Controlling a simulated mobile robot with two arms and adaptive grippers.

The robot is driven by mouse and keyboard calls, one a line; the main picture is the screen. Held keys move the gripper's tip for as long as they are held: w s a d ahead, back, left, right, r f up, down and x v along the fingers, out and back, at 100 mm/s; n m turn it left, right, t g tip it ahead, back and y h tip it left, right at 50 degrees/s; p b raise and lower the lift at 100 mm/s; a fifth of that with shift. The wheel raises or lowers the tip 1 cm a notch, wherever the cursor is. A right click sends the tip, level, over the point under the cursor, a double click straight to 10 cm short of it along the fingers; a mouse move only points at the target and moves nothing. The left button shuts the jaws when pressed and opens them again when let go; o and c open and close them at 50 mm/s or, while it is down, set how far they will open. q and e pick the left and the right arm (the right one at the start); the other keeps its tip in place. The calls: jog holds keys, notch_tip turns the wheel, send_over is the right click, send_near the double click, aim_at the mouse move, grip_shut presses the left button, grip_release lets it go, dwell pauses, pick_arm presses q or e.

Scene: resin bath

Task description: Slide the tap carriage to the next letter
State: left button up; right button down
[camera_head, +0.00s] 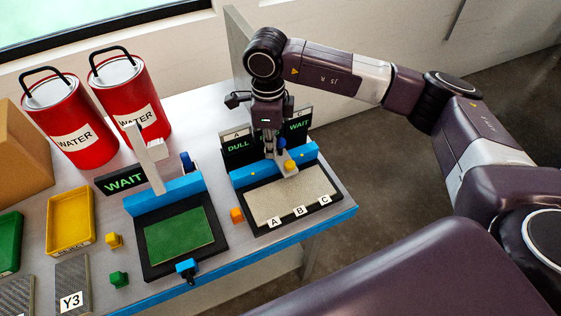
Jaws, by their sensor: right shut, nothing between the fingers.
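The tap carriage (286,163), a small grey piece with a yellow part at its front, sits on the blue rail (247,176) behind a pale panel (262,203). White labels A (275,222), B (299,211) and C (324,200) line the panel's front edge. The carriage is behind the middle of the panel, roughly in line with B. My right gripper (270,152) points down at the carriage, shut with nothing held. I cannot tell whether it touches the carriage. Sign A (238,146) reads DULL and sign C (299,125) reads WAIT. My gripper hides what is between them. My left gripper is not in view.
A second station with a green panel (180,238), a pale upright bar (145,160) and a WAIT sign (120,180) stands to the left. Two red WATER cans (72,125) stand behind. The blue table edge (330,222) is close in front.

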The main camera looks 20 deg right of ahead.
aim_at(285, 141)
jog(key=shift+w+d+b, duration=0.1)
jog(key=shift+d+b, duration=0.5)
jog(key=shift+d, duration=2)
jog(key=shift+a, duration=0.65)
jog(key=shift+r+p, duration=2)
jog(key=shift+r, duration=2.5)
